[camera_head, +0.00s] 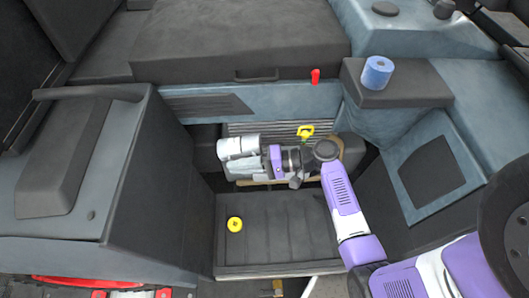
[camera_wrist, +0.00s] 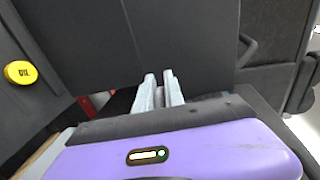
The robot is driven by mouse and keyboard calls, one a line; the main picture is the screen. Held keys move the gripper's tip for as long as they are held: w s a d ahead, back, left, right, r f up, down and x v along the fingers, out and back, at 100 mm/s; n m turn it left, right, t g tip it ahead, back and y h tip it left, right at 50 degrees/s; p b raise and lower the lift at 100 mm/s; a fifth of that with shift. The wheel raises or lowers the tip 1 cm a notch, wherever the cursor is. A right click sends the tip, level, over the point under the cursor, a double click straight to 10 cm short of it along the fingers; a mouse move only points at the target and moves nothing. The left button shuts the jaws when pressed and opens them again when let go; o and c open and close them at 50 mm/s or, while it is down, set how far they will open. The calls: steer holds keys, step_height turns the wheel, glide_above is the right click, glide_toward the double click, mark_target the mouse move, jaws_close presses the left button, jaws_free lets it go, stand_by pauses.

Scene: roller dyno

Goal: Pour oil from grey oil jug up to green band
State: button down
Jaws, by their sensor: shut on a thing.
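My gripper (camera_wrist: 161,82) is shut, with its two light grey fingers close together and a narrow grey piece between them. In the head view a light grey bulk, apparently the grey oil jug (camera_head: 238,147), is at the end of my purple and white arm. The bulk's outline merges with my gripper, and its spout and any oil inside cannot be made out. A round yellow cap (camera_head: 235,224) is on the dark ribbed panel, below the jug in the picture. It also shows at the left of the wrist view, marked with dark lettering (camera_wrist: 20,72). I cannot make out a green band.
A yellow handle (camera_head: 305,131) stands just above my wrist in the head view. A red piece (camera_head: 315,76) is farther back. A blue roll (camera_head: 377,72) stands on the dark ledge at right. A dark cabinet (camera_head: 150,180) bounds the left side. The ribbed panel (camera_head: 285,235) is mostly clear.

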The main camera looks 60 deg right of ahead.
steer(key=shift+r, duration=0.15)
stand_by(0.3)
steer(key=g+h+p, duration=0.1)
steer(key=p, duration=0.2)
steer(key=f+g+h+p, duration=0.1)
steer(key=p, duration=0.2)
steer(key=shift+w+a+g, duration=0.1)
steer(key=shift+w+g, duration=0.05)
steer(key=shift+g, duration=0.25)
steer(key=shift+r+p, duration=0.1)
steer(key=shift+p, duration=0.5)
steer(key=shift+f+g+h+p, duration=0.5)
steer(key=shift+g+p, duration=0.2)
steer(key=shift+p, duration=0.55)
steer(key=shift+r+p, duration=0.1)
steer(key=shift+p, duration=0.2)
